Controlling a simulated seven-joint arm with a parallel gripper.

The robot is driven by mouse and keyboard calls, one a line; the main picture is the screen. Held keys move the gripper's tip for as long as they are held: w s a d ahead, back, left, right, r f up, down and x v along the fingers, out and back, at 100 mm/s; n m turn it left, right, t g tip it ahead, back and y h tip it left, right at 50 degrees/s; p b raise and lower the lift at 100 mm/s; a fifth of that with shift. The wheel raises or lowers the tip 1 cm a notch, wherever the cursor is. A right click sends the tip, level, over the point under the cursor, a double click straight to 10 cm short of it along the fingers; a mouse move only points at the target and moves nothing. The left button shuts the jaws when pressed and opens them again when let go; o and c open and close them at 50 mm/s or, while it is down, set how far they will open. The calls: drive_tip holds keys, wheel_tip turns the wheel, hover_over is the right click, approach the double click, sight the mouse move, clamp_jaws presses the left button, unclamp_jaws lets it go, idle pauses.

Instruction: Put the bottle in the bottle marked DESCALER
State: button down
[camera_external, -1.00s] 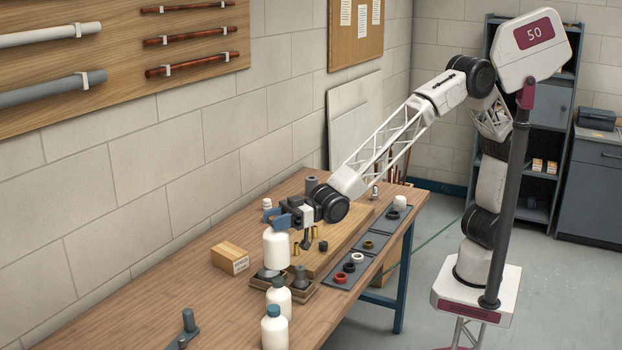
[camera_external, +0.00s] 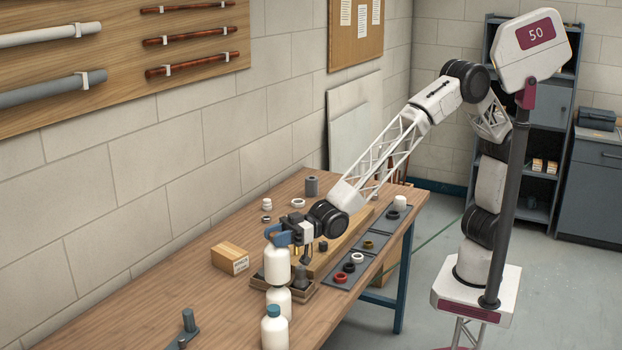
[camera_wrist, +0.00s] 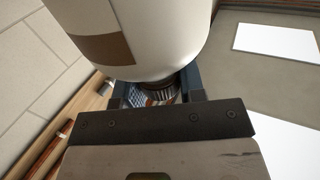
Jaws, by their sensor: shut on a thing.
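My gripper (camera_external: 280,236) has blue fingers shut on a white bottle (camera_external: 277,266) at its upper end. The bottle hangs roughly upright over the near part of the bench. In the wrist view the bottle (camera_wrist: 140,35) fills the top, with a brown patch on its side and its narrow neck between the fingers (camera_wrist: 158,95). In the external view a second white bottle (camera_external: 279,302) shows directly below the held one, its top hidden. I cannot tell whether they touch. A third white bottle (camera_external: 274,334) with a teal cap stands nearer. No DESCALER marking is readable.
A wooden tray (camera_external: 258,284) with grey parts lies behind the bottles. A cardboard box (camera_external: 230,258) stands to the left. Dark mats (camera_external: 340,279) with coloured rings lie to the right. A grey fixture (camera_external: 188,325) is at front left. Bare bench lies between.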

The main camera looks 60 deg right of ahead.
drive_tip(key=shift+f, duration=0.1)
drive_tip(key=c, duration=0.7)
unclamp_jaws()
drive_tip(key=shift+s+d, duration=0.1)
drive_tip(key=shift+d, duration=0.05)
drive_tip(key=shift+v, duration=2.55)
drive_tip(key=shift+d, duration=0.1)
